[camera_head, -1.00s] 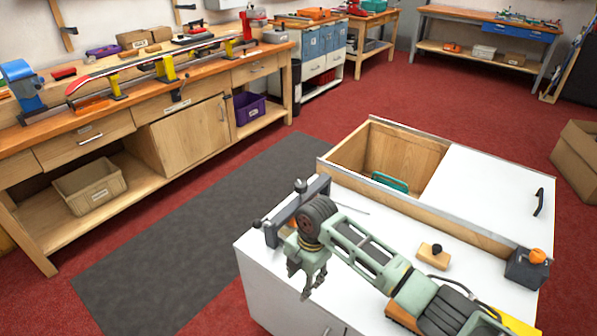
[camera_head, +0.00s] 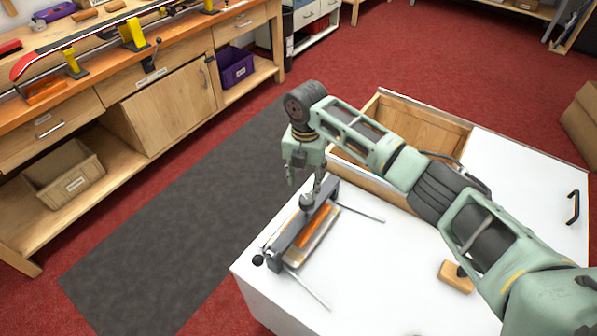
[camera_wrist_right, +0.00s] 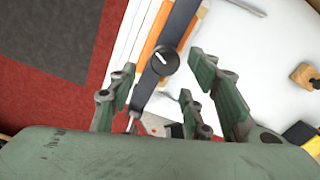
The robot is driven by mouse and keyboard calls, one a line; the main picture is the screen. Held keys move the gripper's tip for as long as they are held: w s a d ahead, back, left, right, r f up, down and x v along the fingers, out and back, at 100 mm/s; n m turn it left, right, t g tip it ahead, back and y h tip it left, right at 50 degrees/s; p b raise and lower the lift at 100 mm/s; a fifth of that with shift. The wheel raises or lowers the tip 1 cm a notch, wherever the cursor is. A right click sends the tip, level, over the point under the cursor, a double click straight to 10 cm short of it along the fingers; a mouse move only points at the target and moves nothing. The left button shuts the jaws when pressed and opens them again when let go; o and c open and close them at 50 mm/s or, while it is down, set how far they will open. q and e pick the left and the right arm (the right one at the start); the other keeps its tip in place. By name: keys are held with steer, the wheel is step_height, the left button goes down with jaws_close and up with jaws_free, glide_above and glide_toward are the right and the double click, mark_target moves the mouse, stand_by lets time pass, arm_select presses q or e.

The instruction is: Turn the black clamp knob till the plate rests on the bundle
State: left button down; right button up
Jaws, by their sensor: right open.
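A clamp with a dark grey bar (camera_head: 292,235) sits at the left edge of the white cabinet top. Its round dark knob (camera_head: 306,201) stands at the far part of the bar; in the right wrist view the knob (camera_wrist_right: 165,60) shows a white mark. A bundle with an orange strip and pale edges (camera_head: 318,246) lies along the bar. Whether a plate touches it, I cannot tell. My right gripper (camera_head: 304,182) is just above the knob, pointing down. In the wrist view its fingers (camera_wrist_right: 163,80) are open, with the knob beyond and between their tips. My left gripper is out of view.
A black ball (camera_head: 258,260) is at the clamp's near end, and thin rods stick out from the clamp. A wooden block with a black knob (camera_head: 456,277) lies on the white top (camera_head: 385,270). An open wooden compartment (camera_head: 425,125) is behind my right arm.

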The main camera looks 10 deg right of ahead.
mark_target(304, 198)
steer(key=shift+w+f, duration=0.15)
steer(key=shift+w, duration=0.15)
steer(key=shift+s+f, duration=0.2)
steer(key=shift+s, duration=0.05)
steer(key=shift+s+f+p, duration=0.3)
steer(key=shift+s+f, duration=0.45)
steer(key=shift+f, duration=0.15)
steer(key=f, duration=0.4)
steer(key=shift+w+f, duration=0.25)
steer(key=shift+w, duration=0.15)
steer(key=shift+s, duration=0.1)
steer(key=shift+c, duration=0.6)
steer(key=c, duration=0.3)
steer(key=shift+r, duration=0.1)
steer(key=c, duration=0.6)
